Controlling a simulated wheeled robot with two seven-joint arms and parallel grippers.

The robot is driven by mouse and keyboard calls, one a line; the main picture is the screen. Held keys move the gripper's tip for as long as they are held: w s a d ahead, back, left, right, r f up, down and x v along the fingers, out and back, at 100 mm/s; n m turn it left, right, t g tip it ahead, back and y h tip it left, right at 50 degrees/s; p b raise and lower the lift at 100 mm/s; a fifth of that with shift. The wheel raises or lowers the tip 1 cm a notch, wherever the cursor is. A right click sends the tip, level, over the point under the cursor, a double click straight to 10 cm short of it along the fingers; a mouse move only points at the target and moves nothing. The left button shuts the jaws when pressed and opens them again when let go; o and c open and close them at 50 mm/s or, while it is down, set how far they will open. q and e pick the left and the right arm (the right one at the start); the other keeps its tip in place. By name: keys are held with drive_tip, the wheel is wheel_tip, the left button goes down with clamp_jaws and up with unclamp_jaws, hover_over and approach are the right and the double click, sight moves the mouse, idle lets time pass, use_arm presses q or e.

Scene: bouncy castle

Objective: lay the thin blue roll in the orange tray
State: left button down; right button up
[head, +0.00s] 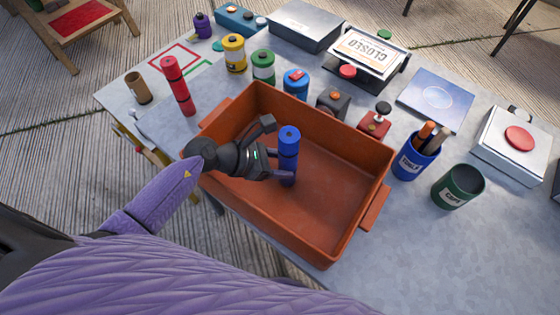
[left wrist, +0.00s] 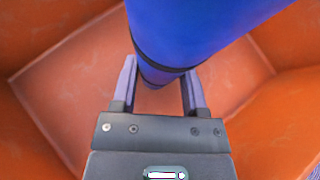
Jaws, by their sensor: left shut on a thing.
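The thin blue roll (head: 288,152) stands upright inside the orange tray (head: 340,195) in the head view. My left gripper (head: 277,152) reaches over the tray's left wall and is shut on the blue roll. In the left wrist view the blue roll (left wrist: 190,35) runs between the two fingers of the left gripper (left wrist: 160,88), with the orange tray (left wrist: 60,85) around and below. I cannot tell whether the roll's lower end touches the tray floor. My right gripper is not in view.
Behind the tray stand a red roll (head: 178,85), a yellow canister (head: 234,53), a green canister (head: 263,66) and a blue canister (head: 295,83). A blue cup with pens (head: 412,162) and a dark green cup (head: 457,187) stand to the right. The tray floor right of the roll is bare.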

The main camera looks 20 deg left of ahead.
use_arm(q)
drive_tip(key=shift+c, duration=0.5)
unclamp_jaws()
drive_tip(key=shift+f, duration=0.1)
drive_tip(key=shift+s+a+r+p, duration=0.15)
drive_tip(key=shift+a+r+p, duration=0.1)
drive_tip(key=shift+r+p, duration=0.15)
drive_tip(key=p+v, duration=0.1)
drive_tip(key=v, duration=1)
drive_tip(key=shift+p, duration=0.3)
drive_tip(key=shift+s+a, duration=0.1)
